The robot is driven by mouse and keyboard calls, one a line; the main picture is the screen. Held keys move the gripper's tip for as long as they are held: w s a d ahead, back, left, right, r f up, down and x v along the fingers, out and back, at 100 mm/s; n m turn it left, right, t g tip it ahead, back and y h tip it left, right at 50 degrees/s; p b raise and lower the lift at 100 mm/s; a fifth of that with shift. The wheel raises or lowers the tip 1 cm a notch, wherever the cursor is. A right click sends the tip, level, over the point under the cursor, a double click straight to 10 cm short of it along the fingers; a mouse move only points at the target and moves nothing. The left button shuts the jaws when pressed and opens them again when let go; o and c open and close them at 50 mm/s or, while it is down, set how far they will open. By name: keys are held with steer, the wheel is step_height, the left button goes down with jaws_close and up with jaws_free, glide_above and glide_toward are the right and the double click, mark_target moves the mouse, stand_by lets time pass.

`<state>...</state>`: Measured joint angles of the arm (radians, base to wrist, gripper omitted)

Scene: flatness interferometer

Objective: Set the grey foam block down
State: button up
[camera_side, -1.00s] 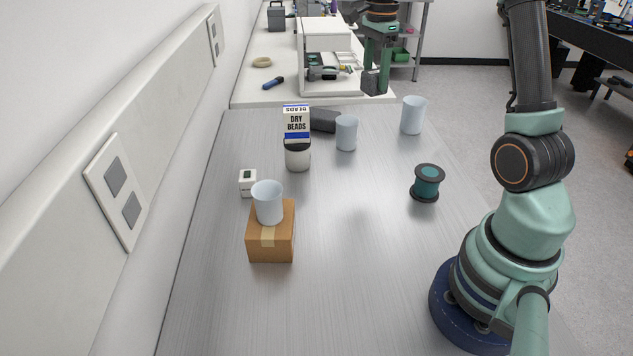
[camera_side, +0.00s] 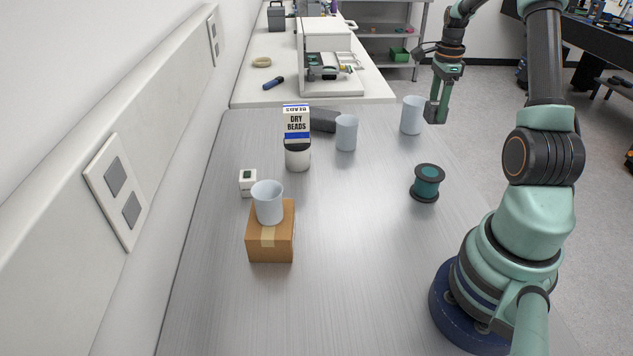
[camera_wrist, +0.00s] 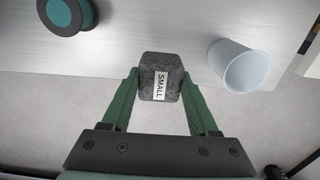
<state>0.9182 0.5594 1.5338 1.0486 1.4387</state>
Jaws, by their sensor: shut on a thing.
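My gripper (camera_wrist: 161,100) is shut on a dark grey foam block (camera_wrist: 161,64) with a white label reading "SMALL". In the side view my gripper (camera_side: 438,105) hangs at the far right of the metal table (camera_side: 350,250), near its right edge. The held block (camera_side: 435,112) shows between the fingertips, close to the right of a pale cup (camera_side: 412,115). In the wrist view the block overlaps the table's edge, with floor below it in the picture. No contact between block and table can be made out.
The cup (camera_wrist: 239,66) and a teal spool (camera_wrist: 67,13) flank the block in the wrist view. Another pale cup (camera_side: 346,133), a dark grey block (camera_side: 323,120), a beads box (camera_side: 296,122) and a lidded jar (camera_side: 298,157) stand farther left. The table's middle is clear.

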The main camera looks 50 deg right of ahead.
step_height(320, 180, down, 11)
steer(key=shift+r, duration=0.15)
stand_by(0.5)
steer(key=o, duration=1.3)
